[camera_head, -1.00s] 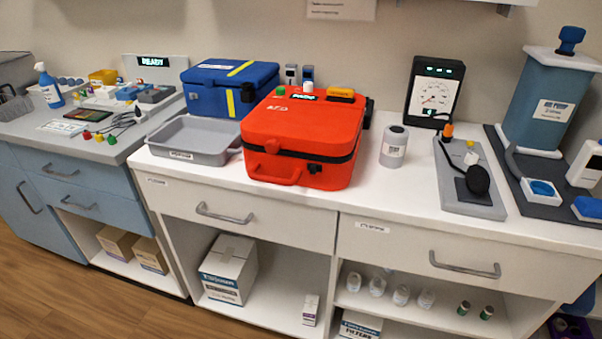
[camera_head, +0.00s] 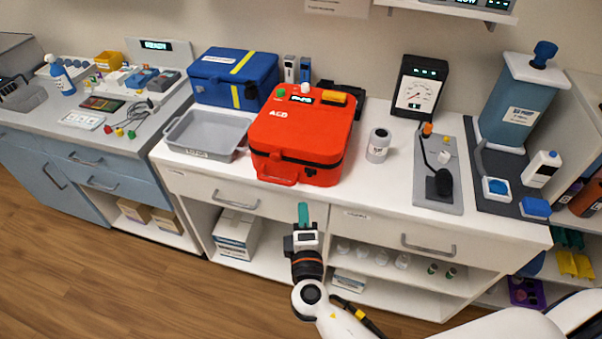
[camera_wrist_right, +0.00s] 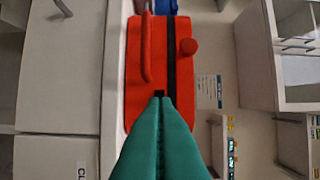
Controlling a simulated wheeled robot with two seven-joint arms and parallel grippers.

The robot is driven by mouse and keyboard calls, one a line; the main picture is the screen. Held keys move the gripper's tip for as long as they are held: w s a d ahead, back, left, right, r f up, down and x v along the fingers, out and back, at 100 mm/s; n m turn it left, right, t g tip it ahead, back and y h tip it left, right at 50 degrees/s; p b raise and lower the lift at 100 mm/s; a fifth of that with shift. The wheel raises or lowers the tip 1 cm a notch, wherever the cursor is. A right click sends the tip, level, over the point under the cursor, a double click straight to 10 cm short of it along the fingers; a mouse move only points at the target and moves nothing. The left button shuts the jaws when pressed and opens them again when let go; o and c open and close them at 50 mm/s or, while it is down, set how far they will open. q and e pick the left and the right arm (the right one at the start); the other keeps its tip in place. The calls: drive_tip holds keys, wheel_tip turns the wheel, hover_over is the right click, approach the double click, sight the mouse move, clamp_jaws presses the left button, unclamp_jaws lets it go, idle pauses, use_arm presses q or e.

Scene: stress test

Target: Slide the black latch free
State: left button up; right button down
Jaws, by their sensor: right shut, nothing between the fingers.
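The red AED case (camera_head: 300,130) stands closed on the white counter, with a dark seam around it and a red handle (camera_head: 277,178) on its front. The black latch (camera_head: 311,172) is a small dark piece on the case front, right of the handle. My right gripper (camera_head: 304,210) has teal fingers, shut and empty, in front of the counter below the case. In the right wrist view the shut fingertips (camera_wrist_right: 161,99) point at the case and line up with the small black latch (camera_wrist_right: 159,93), partly covering it. Contact cannot be told. My left gripper is out of view.
A grey tray (camera_head: 240,131) and a blue case (camera_head: 212,80) stand left of the red case. A grey-white canister (camera_head: 378,146) and a gauge (camera_head: 416,92) stand to its right. The counter's front edge and a drawer (camera_head: 235,194) lie near my right arm.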

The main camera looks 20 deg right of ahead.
sight(310, 176)
drive_tip(key=p+x, duration=0.2)
drive_tip(key=x, duration=0.6)
drive_tip(key=shift+w+d+p, duration=0.1)
drive_tip(key=shift+w+p, duration=0.2)
drive_tip(key=shift+w+d+f, duration=0.1)
drive_tip(key=shift+w+d, duration=0.1)
drive_tip(key=shift+w, duration=0.5)
drive_tip(key=shift+s+d+b, duration=0.3)
drive_tip(key=shift+s+d, duration=0.4)
drive_tip(key=shift+d, duration=0.3)
